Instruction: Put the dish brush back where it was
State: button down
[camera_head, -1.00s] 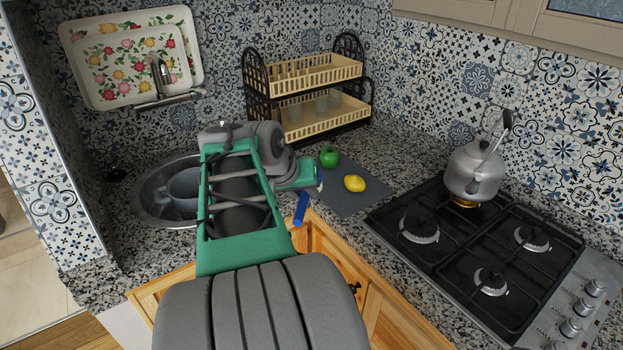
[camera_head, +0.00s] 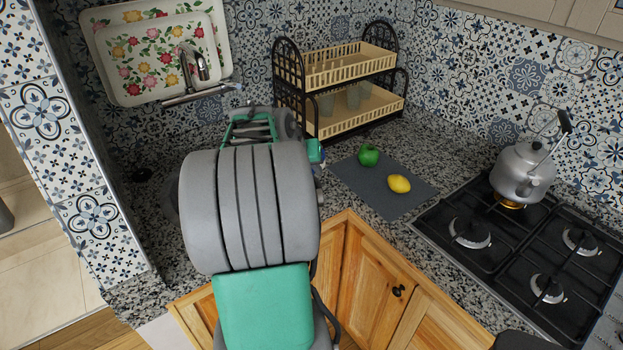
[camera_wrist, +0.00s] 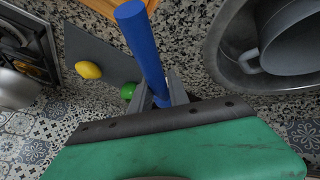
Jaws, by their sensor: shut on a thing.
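The dish brush shows as a thick blue handle (camera_wrist: 146,48) in the wrist view. My gripper (camera_wrist: 165,92) is shut on this handle, its grey fingers on either side. The handle sticks out past the fingers toward the picture's top. I cannot see the brush head. In the head view my arm hides most of my gripper and the brush, over the counter left of the grey mat (camera_head: 400,206).
The round sink (camera_wrist: 228,75) holds a grey vessel (camera_wrist: 287,48). A green apple (camera_head: 369,155) and a lemon (camera_head: 399,184) lie on the mat. A two-tier rack (camera_head: 352,121) stands behind. A kettle (camera_head: 522,172) stands on the stove (camera_head: 515,240) at right.

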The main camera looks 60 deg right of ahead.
jog(key=d+f, duration=0.1)
jog(key=f, duration=0.1)
jog(key=w+d+f, duration=0.1)
jog(key=d+f+p, duration=0.1)
jog(key=d+f, duration=0.1)
jog(key=shift+w+f, duration=0.3)
notch_tip(320, 180, down, 3)
jog(key=shift+d+r+p, duration=0.1)
jog(key=shift+r+p, duration=0.1)
jog(key=shift+p, duration=0.3)
jog(key=shift+f, duration=0.4)
jog(key=c, duration=1.3)
grip_release()
jog(key=shift+o, duration=0.2)
